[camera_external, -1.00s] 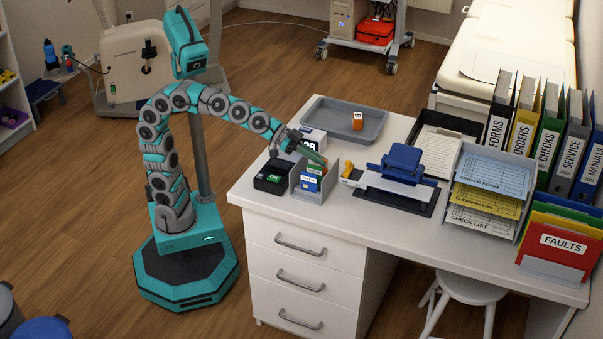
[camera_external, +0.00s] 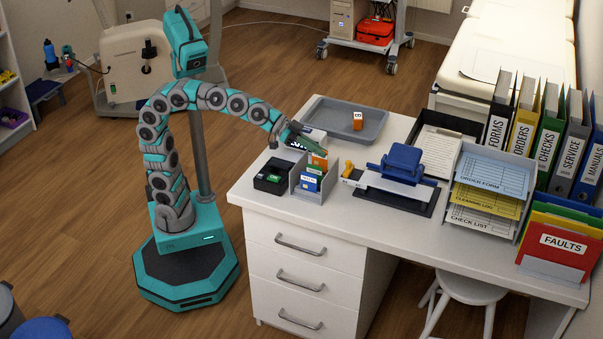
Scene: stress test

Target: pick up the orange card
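An orange card (camera_external: 319,160) shows above the blue and white cards (camera_external: 311,179) in a small grey card holder (camera_external: 331,183) near the left end of the desk. My gripper (camera_external: 318,152) reaches in from the left, just above the holder. The gap between the fingers is not clear, and part of the card is hidden behind the finger and the other cards.
A grey tray (camera_external: 335,108) with an orange block (camera_external: 358,121) lies at the back. A blue punch (camera_external: 402,160) stands to the right. The desk's front left corner (camera_external: 252,190) is bare.

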